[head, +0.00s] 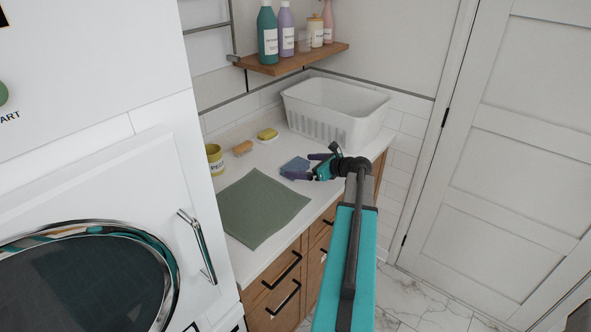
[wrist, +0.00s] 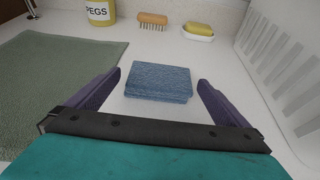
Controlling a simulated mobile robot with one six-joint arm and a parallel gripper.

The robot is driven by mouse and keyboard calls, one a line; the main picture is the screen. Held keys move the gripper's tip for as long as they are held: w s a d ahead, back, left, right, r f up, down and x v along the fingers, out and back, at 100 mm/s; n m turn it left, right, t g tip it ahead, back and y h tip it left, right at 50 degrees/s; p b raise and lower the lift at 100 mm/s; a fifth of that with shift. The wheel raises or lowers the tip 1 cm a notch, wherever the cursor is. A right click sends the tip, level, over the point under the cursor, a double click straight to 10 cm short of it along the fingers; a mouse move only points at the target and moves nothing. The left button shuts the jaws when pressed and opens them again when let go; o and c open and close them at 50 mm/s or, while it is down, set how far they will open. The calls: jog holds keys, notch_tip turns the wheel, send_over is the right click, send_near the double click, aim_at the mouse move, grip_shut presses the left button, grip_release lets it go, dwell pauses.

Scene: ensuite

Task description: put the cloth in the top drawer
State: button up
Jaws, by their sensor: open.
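A folded blue cloth (wrist: 158,82) lies flat on the white counter. My gripper (head: 297,166) is open, with one purple finger to each side of the cloth in the wrist view (wrist: 160,85). The fingers do not touch the cloth there. The drawers (head: 278,281) are wooden with black handles, under the counter, and look closed. My arm hides part of the drawer fronts, and I cannot tell the top drawer's full front.
A grey-green mat (head: 262,207) lies left of the cloth. A white basket (head: 335,110) stands behind right. A pegs tin (head: 215,159), a brush (head: 242,148) and a yellow soap on a dish (head: 267,135) stand along the back. A washer door (head: 95,255) is at left.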

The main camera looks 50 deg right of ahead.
jog(key=b+v, duration=0.1)
jog(key=v, duration=0.7)
jog(key=shift+s+b, duration=0.1)
jog(key=shift+b, duration=0.2)
